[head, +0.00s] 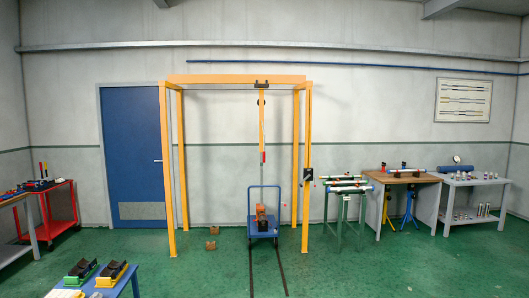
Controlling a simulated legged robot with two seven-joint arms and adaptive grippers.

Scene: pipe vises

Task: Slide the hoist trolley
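A yellow gantry frame (236,79) stands in the middle of the room. The small dark hoist trolley (261,84) sits at its top beam, right of the beam's middle. A yellow vertical length (262,125) hangs below the trolley, with a dark round part near its top and a small red part lower down. Its lower end is too small to make out clearly. A dark box (308,174) with a red part is on the right-hand leg. Neither of my grippers is in view.
A blue cart (263,227) with an orange-brown object stands under the hoist, by dark floor tracks (282,272). Small brown blocks (211,245) lie left of it. Workbenches (400,178) line the right, a red cart (64,228) the left. A blue bench (118,285) is front left.

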